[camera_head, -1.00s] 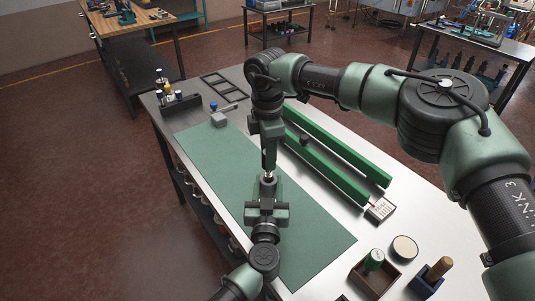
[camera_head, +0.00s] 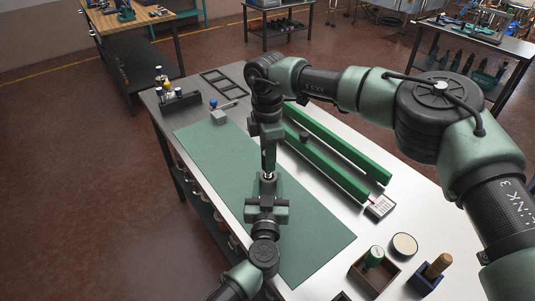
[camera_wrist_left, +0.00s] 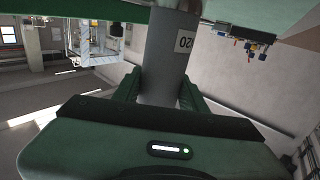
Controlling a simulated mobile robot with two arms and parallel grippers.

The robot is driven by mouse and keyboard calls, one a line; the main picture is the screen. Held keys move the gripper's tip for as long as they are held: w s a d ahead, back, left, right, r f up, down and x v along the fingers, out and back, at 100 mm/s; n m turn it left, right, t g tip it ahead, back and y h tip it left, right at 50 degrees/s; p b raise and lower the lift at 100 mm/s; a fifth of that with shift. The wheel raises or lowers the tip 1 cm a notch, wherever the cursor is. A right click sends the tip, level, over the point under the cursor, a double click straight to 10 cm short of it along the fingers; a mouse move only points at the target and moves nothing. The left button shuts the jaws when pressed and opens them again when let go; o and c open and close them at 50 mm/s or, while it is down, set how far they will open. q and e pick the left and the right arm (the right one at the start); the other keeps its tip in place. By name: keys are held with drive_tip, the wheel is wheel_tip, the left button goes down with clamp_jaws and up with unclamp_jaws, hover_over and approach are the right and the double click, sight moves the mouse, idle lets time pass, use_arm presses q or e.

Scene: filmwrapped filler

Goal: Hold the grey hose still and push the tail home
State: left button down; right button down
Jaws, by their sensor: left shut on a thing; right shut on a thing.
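The green mat (camera_head: 315,235) lies on the metal bench. Two long green bars (camera_head: 340,145) lie right of the grippers.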

use_arm(q)
drive_tip(key=shift+s+d+f, duration=0.15)
drive_tip(key=shift+f, duration=0.1)
use_arm(e)
drive_tip(key=shift+f, duration=1.7)
drive_tip(key=c, duration=0.9)
unclamp_jaws()
drive_tip(key=shift+c, duration=0.2)
drive_tip(key=shift+r, duration=0.1)
drive_tip(key=r, duration=1.2)
drive_tip(key=shift+s+a, duration=0.1)
drive_tip(key=shift+a, duration=0.15)
use_arm(q)
drive_tip(key=c, duration=0.7)
unclamp_jaws()
drive_tip(key=shift+d+r, duration=0.1)
use_arm(e)
drive_tip(key=shift+d+f, duration=0.1)
drive_tip(key=shift+d, duration=0.1)
